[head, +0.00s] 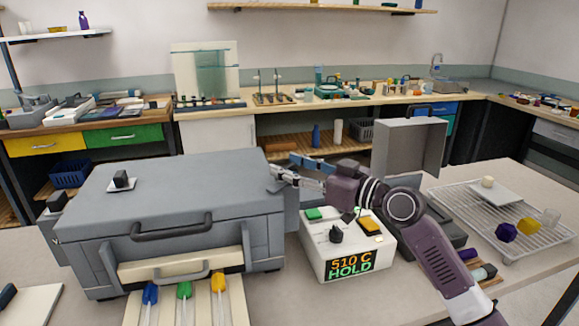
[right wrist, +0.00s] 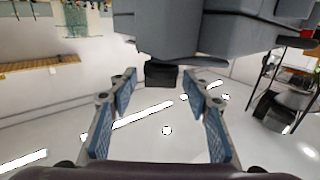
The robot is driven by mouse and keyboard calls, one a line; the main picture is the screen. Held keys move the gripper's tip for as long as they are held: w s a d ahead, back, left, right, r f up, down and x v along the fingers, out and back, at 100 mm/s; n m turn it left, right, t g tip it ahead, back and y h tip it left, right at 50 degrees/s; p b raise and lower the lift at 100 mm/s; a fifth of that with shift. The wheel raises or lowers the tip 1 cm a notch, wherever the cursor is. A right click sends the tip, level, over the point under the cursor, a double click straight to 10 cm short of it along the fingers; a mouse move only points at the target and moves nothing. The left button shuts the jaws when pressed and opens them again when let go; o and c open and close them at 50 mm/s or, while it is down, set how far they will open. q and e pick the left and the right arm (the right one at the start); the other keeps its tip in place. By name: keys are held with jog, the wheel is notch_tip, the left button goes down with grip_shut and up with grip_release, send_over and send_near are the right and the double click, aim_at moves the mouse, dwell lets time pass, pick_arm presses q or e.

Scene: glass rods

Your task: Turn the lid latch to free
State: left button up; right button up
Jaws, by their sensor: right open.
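The grey kiln-like box (head: 180,185) with a closed lid stands on the bench at left in the head view. A black knob on a pale plate (head: 121,180) sits on its lid, and a black block (head: 58,201) on its left side. My right gripper (head: 280,170) is at the box's right side, jaws open and empty. In the right wrist view, a black block (right wrist: 160,74) under a grey body lies just ahead, between the open fingertips (right wrist: 158,88), apparently untouched. I cannot tell for certain which black part is the lid latch. My left gripper is out of view.
A white control box (head: 340,245) reading "510 C HOLD" stands below my right arm. Rods with blue, green and yellow ends (head: 184,290) lie at the box's front. A wire rack (head: 470,215) with small pieces is at right. An upright grey panel (head: 410,147) stands behind my arm.

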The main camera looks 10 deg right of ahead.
jog(key=v, duration=1.1)
jog(key=shift+s+d, duration=0.2)
jog(key=shift+s, duration=0.1)
